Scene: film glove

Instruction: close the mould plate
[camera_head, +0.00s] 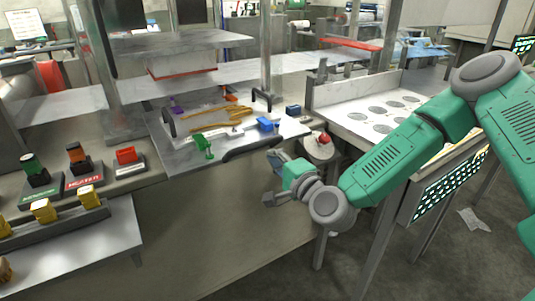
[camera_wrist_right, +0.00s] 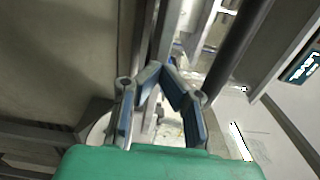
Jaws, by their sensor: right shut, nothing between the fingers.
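The mould plate (camera_head: 178,158) appears to be the flat grey plate on the press bed in the head view. Black handles stand on it, and a dark curved handle (camera_head: 252,149) runs along its front edge. Yellow-brown strips, a blue block (camera_head: 266,124) and a green clamp-like part (camera_head: 204,147) lie on its top. My right gripper (camera_head: 272,180) is below and in front of the plate's front right corner, apart from the handle. In the right wrist view its fingers (camera_wrist_right: 167,72) converge at the tips with nothing between them. My left gripper is out of view.
A press plate (camera_head: 180,42) hangs above between metal columns. A white table with round recesses (camera_head: 355,115) stands at right. A round stand with a red button (camera_head: 322,142) is close to my right gripper. Labelled switches (camera_head: 80,165) and yellow blocks (camera_head: 44,211) sit at left.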

